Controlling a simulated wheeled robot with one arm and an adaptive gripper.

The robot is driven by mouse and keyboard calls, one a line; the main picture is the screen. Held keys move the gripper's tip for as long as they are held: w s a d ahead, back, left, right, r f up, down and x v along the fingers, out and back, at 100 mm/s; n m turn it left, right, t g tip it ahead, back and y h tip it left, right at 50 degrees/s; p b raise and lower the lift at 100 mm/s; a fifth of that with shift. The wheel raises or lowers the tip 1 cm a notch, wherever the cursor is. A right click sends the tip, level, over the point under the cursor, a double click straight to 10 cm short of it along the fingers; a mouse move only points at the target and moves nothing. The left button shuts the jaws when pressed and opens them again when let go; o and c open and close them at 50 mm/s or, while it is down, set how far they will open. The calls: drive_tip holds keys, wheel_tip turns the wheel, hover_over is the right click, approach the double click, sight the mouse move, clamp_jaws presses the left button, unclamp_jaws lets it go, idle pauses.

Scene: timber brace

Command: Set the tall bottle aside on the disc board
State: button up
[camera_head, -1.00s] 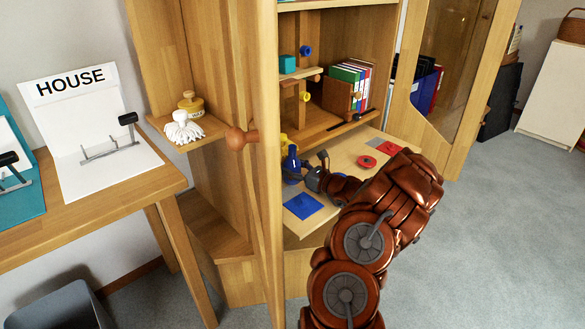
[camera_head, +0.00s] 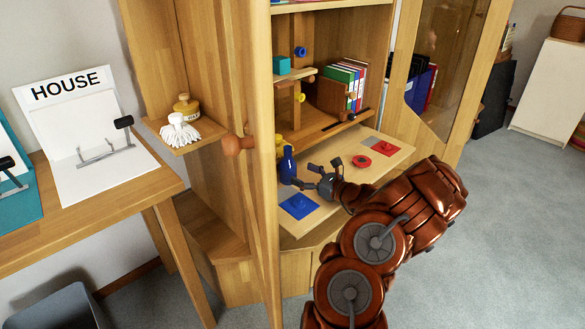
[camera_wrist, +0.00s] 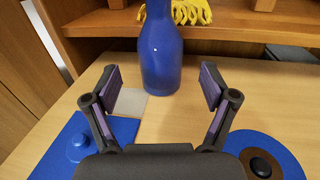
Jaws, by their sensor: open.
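The tall blue bottle (camera_head: 288,166) stands upright on the pale wooden desk surface (camera_head: 335,193), near its left end. In the wrist view the bottle (camera_wrist: 160,52) stands just beyond my fingertips, centred between them, with its top cut off. Its base is beside a small pale grey square (camera_wrist: 129,103). My gripper (camera_head: 322,167) is open and empty, to the right of the bottle and apart from it; both fingers show in the wrist view (camera_wrist: 160,84). I cannot tell for sure which piece is the disc board; a blue disc with a dark round centre (camera_wrist: 264,163) shows at lower right.
A blue square with a raised knob (camera_head: 299,206) lies at the desk's near left. A red disc (camera_head: 361,161) and a red square (camera_head: 383,147) lie farther right. Shelves with binders (camera_head: 347,85) rise behind; a cabinet upright (camera_head: 262,180) is at left.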

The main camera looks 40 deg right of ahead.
drive_tip(key=s, duration=0.5)
drive_tip(key=shift+d+p, duration=0.4)
drive_tip(key=shift+s, duration=0.3)
